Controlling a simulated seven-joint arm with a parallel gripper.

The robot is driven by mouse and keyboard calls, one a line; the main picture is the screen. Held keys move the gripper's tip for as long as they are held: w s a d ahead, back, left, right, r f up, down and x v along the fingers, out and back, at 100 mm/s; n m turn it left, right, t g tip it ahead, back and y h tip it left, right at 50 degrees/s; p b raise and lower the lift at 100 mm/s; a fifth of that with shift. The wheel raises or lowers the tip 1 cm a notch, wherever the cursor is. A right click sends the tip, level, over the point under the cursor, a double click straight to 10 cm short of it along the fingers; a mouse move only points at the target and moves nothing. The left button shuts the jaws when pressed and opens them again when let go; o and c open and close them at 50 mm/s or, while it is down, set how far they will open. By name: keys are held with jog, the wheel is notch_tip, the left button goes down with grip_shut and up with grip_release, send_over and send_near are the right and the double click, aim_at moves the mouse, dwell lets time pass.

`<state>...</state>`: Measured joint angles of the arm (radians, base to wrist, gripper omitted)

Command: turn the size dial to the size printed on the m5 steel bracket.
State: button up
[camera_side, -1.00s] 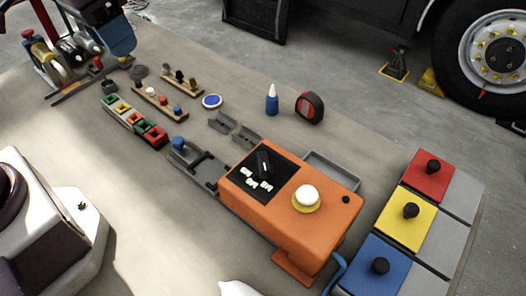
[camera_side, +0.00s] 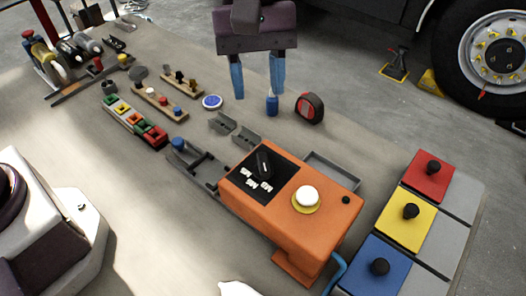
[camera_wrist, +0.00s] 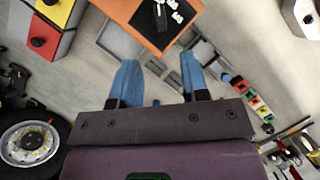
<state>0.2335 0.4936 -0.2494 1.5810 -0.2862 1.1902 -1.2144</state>
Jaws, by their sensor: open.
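The size dial (camera_side: 264,163) is a black knob on a black panel on top of an orange machine (camera_side: 300,230). White labels (camera_side: 258,185) sit beside it, too small to read; the dial also shows in the wrist view (camera_wrist: 160,14). Two small grey angled metal pieces (camera_side: 222,123) (camera_side: 245,138) lie behind the machine. I cannot read any print on them or tell whether one is the m5 steel bracket. My gripper (camera_side: 257,93) is open and empty, its blue fingers apart, pointing down above the table's back part. In the wrist view, its fingers (camera_wrist: 158,68) flank the grey pieces.
The machine has a white button (camera_side: 307,197). A grey tray (camera_side: 332,171) lies behind it. Red, yellow and blue knobbed blocks (camera_side: 404,224) stand at the right. A blue bottle (camera_side: 272,105), a red-black round object (camera_side: 309,108) and peg racks (camera_side: 160,103) stand behind.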

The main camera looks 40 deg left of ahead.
aim_at(263, 161)
jog(key=x, duration=1.1)
jog(key=shift+f, duration=0.25)
jog(key=shift+c, duration=0.2)
grip_shut()
